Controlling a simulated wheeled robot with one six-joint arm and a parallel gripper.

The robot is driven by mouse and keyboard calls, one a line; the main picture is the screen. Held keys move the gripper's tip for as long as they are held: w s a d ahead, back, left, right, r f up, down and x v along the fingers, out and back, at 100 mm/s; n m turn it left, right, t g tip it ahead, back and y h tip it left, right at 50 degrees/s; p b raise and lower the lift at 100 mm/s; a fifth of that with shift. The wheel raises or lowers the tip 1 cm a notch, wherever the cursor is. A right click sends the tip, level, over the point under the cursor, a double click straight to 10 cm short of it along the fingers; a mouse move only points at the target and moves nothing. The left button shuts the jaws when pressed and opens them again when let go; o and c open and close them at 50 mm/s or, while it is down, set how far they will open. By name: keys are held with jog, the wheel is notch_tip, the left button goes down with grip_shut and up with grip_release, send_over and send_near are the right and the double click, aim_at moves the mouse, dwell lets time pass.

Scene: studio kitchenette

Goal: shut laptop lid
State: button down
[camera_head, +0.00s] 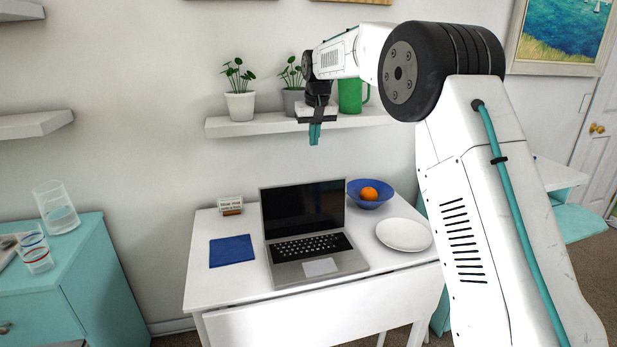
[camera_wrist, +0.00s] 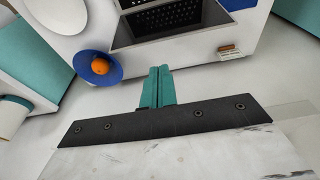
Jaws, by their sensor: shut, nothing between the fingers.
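The laptop (camera_head: 306,234) stands open on the white table, its dark screen upright at the back and its keyboard facing the front. In the wrist view the laptop (camera_wrist: 172,17) shows upside down at the top, cut off by the frame edge. My gripper (camera_head: 314,134) is above and behind the laptop screen, near the wall shelf, pointing down and apart from the lid. Its teal fingers (camera_wrist: 158,88) are together with nothing between them.
The white table (camera_head: 222,283) also bears a blue bowl (camera_head: 359,200) with an orange (camera_head: 369,194), a white plate (camera_head: 404,235), a blue cloth (camera_head: 231,251) and a small sign (camera_head: 231,205). A wall shelf (camera_head: 240,128) with potted plants and a green mug (camera_head: 350,97) is close to my gripper.

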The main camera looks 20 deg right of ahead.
jog(key=w+f, duration=0.6)
jog(key=w, duration=0.1)
jog(key=x, duration=1)
jog(key=shift+s+a+r, duration=0.1)
jog(key=shift+s+r, duration=0.05)
jog(key=shift+s, duration=0.85)
jog(key=shift+s+a+r, duration=0.1)
jog(key=shift+s+r, duration=0.1)
jog(key=shift+s, duration=0.8)
